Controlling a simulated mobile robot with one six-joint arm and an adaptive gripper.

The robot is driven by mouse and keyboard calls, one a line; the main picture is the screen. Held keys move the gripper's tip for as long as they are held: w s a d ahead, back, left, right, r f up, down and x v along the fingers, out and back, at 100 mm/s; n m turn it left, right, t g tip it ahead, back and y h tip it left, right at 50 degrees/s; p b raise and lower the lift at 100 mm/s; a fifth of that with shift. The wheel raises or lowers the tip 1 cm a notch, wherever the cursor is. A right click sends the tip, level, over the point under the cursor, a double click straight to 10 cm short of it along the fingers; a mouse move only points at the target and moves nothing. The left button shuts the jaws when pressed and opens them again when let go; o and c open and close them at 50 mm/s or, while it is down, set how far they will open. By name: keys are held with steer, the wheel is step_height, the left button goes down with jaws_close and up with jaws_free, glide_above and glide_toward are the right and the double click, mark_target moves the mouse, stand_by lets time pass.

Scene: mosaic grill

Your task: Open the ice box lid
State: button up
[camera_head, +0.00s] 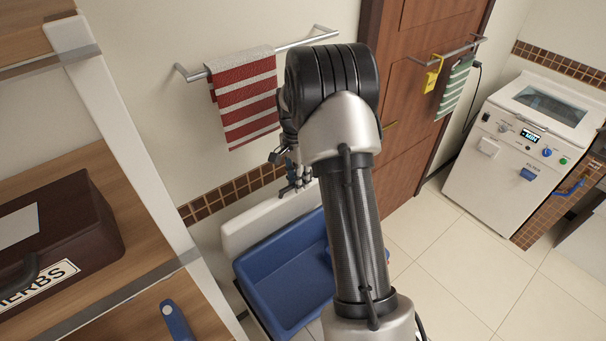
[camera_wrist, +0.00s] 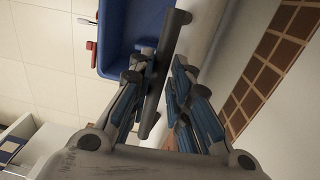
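The ice box (camera_head: 285,275) is a blue tub on the floor by the wall, seen from above in the head view. Its inside is exposed, and its white lid (camera_head: 255,226) stands raised along the wall side. In the wrist view, the blue tub (camera_wrist: 117,30) is at the top and a grey bar-shaped handle (camera_wrist: 178,30) runs beside it. My gripper (camera_head: 293,188) is above the lid's upper edge. In the wrist view my gripper (camera_wrist: 163,62) has its fingers apart on either side of the handle, with a narrow gap on the right. Contact on the left side is unclear.
A shelf with a brown herbs box (camera_head: 60,235) stands at left. A striped towel (camera_head: 245,98) hangs on a wall rail. A brown door (camera_head: 415,85) is behind my arm. A white appliance (camera_head: 530,145) stands at right. Tiled floor (camera_head: 465,265) between is clear.

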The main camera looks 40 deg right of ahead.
steer(key=shift+o, duration=0.6)
steer(key=shift+w+d+f, duration=0.1)
steer(key=shift+w+f, duration=0.2)
steer(key=shift+w, duration=0.45)
steer(key=shift+o, duration=0.6)
steer(key=shift+w, duration=0.15)
steer(key=shift+o, duration=0.6)
steer(key=shift+s+d+r, duration=0.1)
steer(key=shift+s+r, duration=0.3)
steer(key=shift+s, duration=0.2)
steer(key=shift+w+d, duration=0.1)
steer(key=shift+w, duration=0.25)
step_height(320, 180, up, 12)
steer(key=shift+w, duration=0.2)
steer(key=shift+c, duration=0.4)
